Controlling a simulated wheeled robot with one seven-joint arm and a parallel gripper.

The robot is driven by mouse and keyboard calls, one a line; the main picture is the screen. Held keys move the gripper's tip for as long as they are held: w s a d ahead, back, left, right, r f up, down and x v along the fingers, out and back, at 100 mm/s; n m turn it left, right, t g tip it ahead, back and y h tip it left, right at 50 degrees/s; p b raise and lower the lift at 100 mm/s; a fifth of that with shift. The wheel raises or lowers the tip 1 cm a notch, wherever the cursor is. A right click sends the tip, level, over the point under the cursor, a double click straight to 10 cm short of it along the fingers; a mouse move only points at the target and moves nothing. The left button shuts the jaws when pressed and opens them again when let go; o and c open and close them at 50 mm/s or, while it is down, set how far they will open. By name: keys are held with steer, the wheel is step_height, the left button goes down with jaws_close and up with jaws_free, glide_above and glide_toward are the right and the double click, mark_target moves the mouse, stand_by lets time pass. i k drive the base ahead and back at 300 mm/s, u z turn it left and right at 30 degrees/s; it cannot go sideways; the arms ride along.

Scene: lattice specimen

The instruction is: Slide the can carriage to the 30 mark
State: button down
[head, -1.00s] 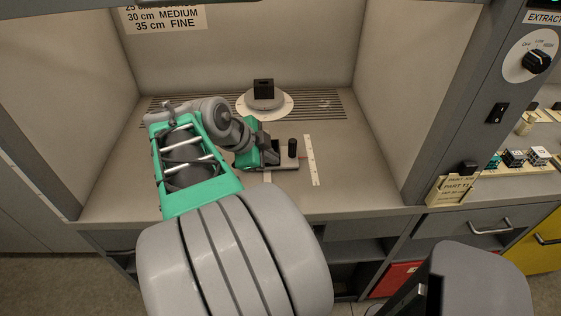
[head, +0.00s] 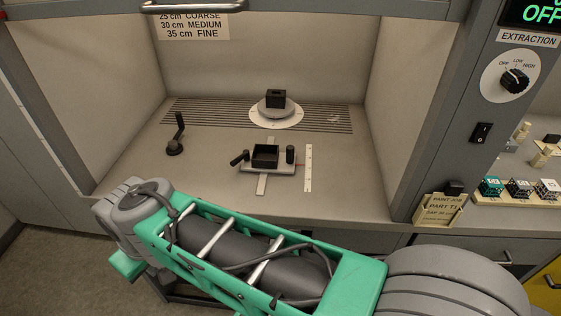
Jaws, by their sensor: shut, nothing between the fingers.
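The can carriage (head: 281,167) is a light grey plate with a black square open-topped holder, a black upright knob (head: 290,154) on its right and a black lever (head: 239,158) on its left. It sits on a pale rail (head: 262,186) running front to back on the bench. A small red pointer (head: 300,165) on its right side points at a white scale strip (head: 308,174), around the strip's middle. The scale's numbers are too small to read. My arm crosses the foreground, its wrist end at lower left, well clear of the carriage. My gripper's fingers are out of sight.
A black crank lever (head: 175,146) stands at left. A sign above lists 25 cm coarse, 30 cm medium, 35 cm fine. Walls enclose the bench at both sides.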

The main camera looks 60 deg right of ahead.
mark_target(264, 158)
steer(key=u, duration=1.1)
steer(key=i, duration=0.6)
steer(key=z, duration=1.65)
steer(key=i, duration=0.5)
steer(key=z, duration=0.1)
